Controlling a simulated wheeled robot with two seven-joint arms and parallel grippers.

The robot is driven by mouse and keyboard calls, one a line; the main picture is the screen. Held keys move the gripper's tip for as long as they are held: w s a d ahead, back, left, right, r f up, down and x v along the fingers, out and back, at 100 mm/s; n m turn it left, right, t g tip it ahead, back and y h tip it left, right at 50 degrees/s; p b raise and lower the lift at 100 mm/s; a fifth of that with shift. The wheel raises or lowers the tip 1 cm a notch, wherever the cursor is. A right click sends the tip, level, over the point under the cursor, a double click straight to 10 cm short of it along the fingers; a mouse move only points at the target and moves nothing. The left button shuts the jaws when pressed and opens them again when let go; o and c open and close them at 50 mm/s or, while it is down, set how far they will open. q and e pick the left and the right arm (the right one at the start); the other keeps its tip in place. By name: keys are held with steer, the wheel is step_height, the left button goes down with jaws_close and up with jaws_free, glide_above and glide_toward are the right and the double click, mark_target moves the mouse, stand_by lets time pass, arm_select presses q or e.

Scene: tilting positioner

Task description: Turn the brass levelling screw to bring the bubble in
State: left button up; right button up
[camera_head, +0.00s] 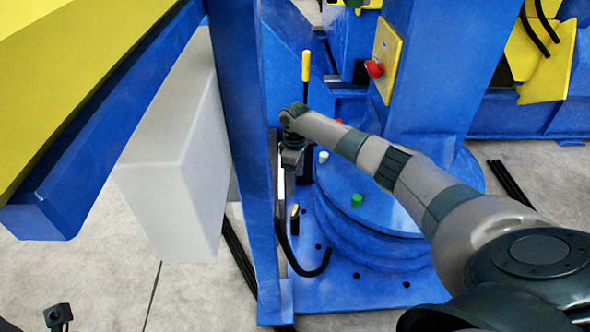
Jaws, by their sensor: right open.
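My right arm reaches in from the right across the round blue base (390,235). My right gripper (291,160) is open and points down beside the blue upright, near the positioner's base. A small yellow-tan piece with a dark lower part (295,211) stands below it, apart from it; I cannot tell whether this is the brass levelling screw. No bubble or level vial can be made out. My left gripper is not identifiable in this view.
A blue upright (243,140) stands close left of my right gripper. A large grey-white block (175,165) hangs under a yellow and blue beam (85,75). A yellow-topped lever (306,67), red button (374,69) and green knob (356,200) are nearby. Black cables lie on the floor.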

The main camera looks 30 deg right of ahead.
steer(key=shift+r, duration=0.85)
steer(key=shift+f, duration=0.1)
